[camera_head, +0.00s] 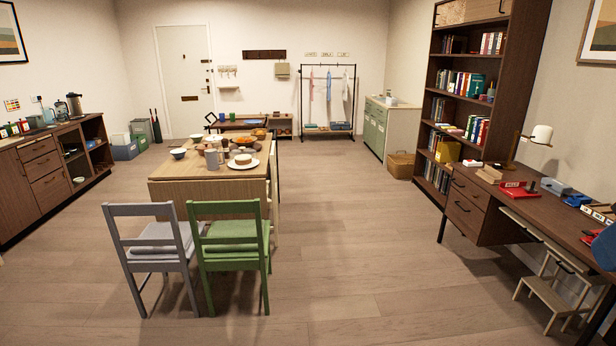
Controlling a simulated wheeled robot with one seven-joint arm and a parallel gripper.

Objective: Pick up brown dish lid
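The dining table (172,190) stands left of centre, some way off, with crockery on top. A brown-orange rounded piece (260,133) sits near its far right corner. My gripper is not in view.
A grey chair (140,212) and a green chair (231,209) stand at the table's near side. Open wooden floor (370,240) lies right of the table. A desk (520,205) and step stool (548,297) are at right; a kitchen counter (45,150) is at left.

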